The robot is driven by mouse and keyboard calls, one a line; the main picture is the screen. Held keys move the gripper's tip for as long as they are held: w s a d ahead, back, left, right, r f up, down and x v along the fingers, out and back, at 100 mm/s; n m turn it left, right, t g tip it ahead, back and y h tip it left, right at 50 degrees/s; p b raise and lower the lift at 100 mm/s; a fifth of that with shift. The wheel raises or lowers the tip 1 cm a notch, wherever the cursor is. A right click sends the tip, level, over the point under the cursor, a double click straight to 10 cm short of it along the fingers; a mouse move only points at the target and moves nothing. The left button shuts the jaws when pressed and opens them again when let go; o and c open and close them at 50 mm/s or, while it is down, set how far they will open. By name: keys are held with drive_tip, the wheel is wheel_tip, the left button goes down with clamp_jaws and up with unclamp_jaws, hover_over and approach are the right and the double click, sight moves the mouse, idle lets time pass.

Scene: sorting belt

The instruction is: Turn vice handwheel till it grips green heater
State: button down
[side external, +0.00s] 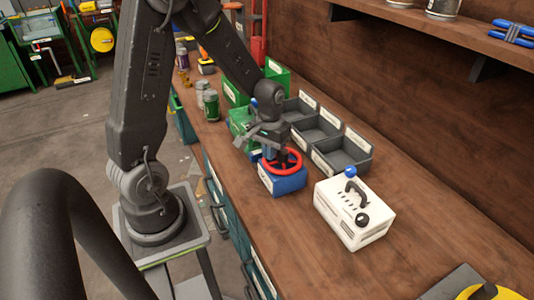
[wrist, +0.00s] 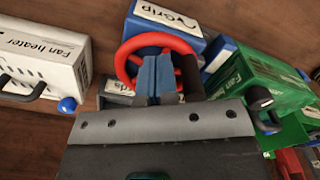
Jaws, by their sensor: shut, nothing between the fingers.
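The blue vice (side external: 283,183) stands on the bench with its red handwheel (side external: 294,168) on top. The wrist view also shows the blue body (wrist: 170,18) and the red handwheel (wrist: 124,60). The green heater (wrist: 262,80), labelled "Fan heater", lies beside a blue part of the vice; whether they touch is unclear. In the side view the green heater (side external: 240,120) is partly hidden behind my arm. My gripper (wrist: 157,72) points down at the handwheel, its fingers shut together over the inside of the rim with nothing between them. Finger contact with the wheel is unclear.
A white fan heater (side external: 352,213) with a black handle and blue knob stands right of the vice. Grey open bins (side external: 340,150) line the back. Cans (side external: 210,104) stand further left.

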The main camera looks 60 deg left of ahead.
drive_tip(key=shift+w+d, duration=0.15)
drive_tip(key=shift+d, duration=0.25)
drive_tip(key=shift+r, duration=0.1)
wheel_tip(320, 180, up, 9)
idle(0.7)
drive_tip(key=shift+d, duration=0.1)
